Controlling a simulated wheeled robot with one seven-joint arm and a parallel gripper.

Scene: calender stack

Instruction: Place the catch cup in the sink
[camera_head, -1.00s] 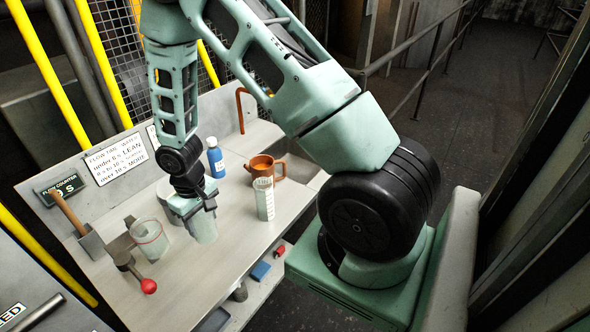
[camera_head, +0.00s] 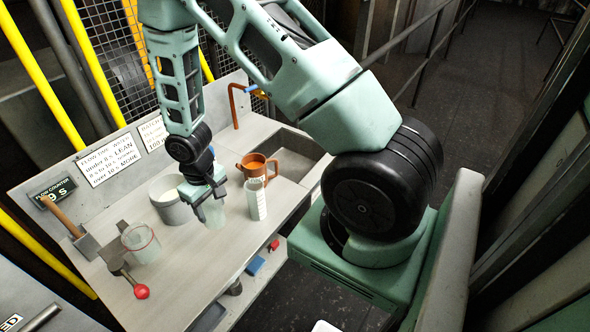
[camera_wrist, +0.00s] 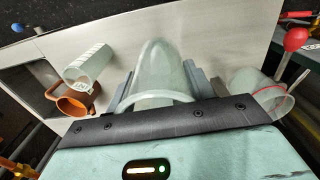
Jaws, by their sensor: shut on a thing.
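My gripper (camera_head: 203,191) is shut on a clear cup (camera_head: 213,213), which I take to be the catch cup. It hangs roughly upright in front of the white pot, over the bench. In the wrist view, the cup (camera_wrist: 160,75) sits between the two fingers. The sink (camera_head: 296,163) is a recessed basin at the right end of the bench. It lies to the right of the cup, beyond the orange jug and the measuring cylinder. My arm hides part of the bench back.
The orange jug (camera_head: 258,168) stands by the sink's near-left edge, with the measuring cylinder (camera_head: 256,200) in front. An orange tap (camera_head: 235,108) rises behind. A white pot (camera_head: 168,203), a red-lined beaker (camera_head: 141,243) and a red-knobbed tool (camera_head: 141,291) are left. The bench front is fairly clear.

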